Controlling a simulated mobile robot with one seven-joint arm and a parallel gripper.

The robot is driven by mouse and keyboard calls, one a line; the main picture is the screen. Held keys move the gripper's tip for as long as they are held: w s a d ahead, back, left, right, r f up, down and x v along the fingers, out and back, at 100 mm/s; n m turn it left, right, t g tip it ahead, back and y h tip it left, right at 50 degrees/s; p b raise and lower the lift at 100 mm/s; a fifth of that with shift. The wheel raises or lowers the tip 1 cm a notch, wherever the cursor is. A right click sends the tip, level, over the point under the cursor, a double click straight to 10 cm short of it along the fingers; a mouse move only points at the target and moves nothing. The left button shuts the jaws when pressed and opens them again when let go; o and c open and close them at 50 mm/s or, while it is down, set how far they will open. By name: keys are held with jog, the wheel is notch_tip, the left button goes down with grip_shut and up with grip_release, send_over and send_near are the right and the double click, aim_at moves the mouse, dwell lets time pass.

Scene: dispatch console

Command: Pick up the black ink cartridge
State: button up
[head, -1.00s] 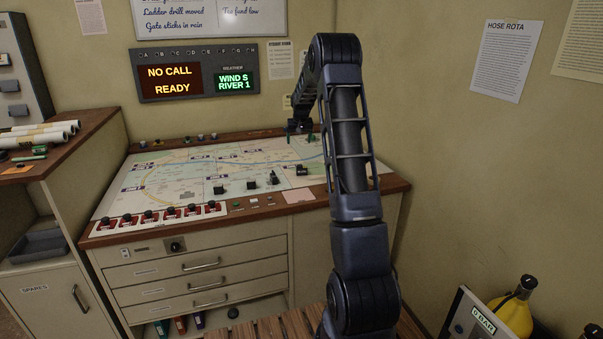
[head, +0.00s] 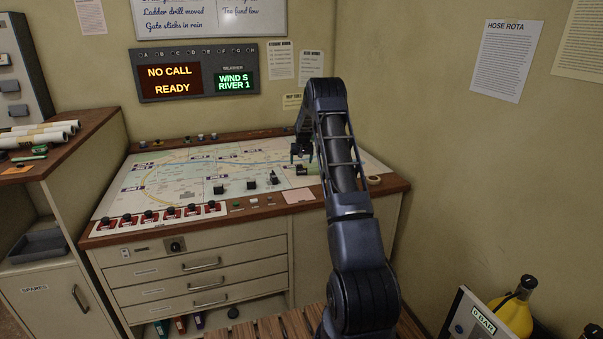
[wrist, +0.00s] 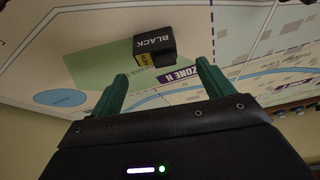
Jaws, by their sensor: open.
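The black ink cartridge (wrist: 154,46) is a small dark block marked BLACK, with a yellow patch on its side. It lies on a green patch of the map, near the ZONE H label, and shows small in the head view (head: 302,170) at the right part of the console. My gripper (wrist: 162,72) is open and empty. Its two green fingers are apart, and the cartridge shows beyond the fingertips, between their lines. In the head view my gripper (head: 301,151) hangs above the map, just above the cartridge in the picture.
The map console (head: 165,178) carries several small dark blocks (head: 251,185) in the middle and a row of red-based black knobs (head: 150,216) along the front left. A tape roll (head: 374,180) lies at the right edge. Walls stand behind and to the right.

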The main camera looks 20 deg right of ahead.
aim_at(301, 167)
jog(key=shift+x, duration=3)
jog(key=shift+s+d, duration=0.15)
jog(key=shift+d, duration=0.05)
jog(key=c, duration=1.1)
